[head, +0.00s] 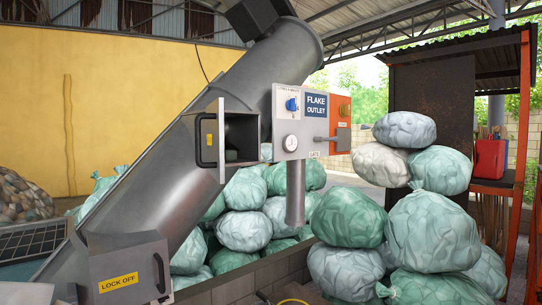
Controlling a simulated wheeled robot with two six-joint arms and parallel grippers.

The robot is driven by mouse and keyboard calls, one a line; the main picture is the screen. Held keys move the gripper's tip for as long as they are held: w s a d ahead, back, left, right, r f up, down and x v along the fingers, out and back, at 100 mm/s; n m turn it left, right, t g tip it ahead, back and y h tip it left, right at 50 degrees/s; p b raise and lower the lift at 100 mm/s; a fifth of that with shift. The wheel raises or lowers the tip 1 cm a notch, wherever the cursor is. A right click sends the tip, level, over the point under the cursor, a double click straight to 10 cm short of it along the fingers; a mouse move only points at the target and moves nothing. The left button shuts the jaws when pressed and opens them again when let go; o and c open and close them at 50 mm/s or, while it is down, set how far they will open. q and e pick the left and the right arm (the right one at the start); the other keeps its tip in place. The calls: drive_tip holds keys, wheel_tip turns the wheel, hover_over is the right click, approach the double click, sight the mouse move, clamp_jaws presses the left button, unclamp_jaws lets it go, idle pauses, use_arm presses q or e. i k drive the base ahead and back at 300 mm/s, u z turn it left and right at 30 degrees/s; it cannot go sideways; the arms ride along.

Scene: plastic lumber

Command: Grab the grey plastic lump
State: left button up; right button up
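I cannot make out a grey plastic lump for certain in the head view. Neither of my grippers shows in this view. A large grey slanted tube machine (235,95) fills the middle left. A lower grey box (128,268) carries a yellow "LOCK OFF" label.
Pale green and whitish stuffed bags (433,230) are piled at the right, with more (245,230) behind a low block wall (250,280). A panel marked "FLAKE OUTLET" (302,120) has a blue knob. A red can (490,159) stands on a shelf.

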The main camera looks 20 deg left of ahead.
sight(230, 155)
drive_tip(key=u, duration=0.2)
drive_tip(key=i, duration=1)
drive_tip(key=u, duration=0.65)
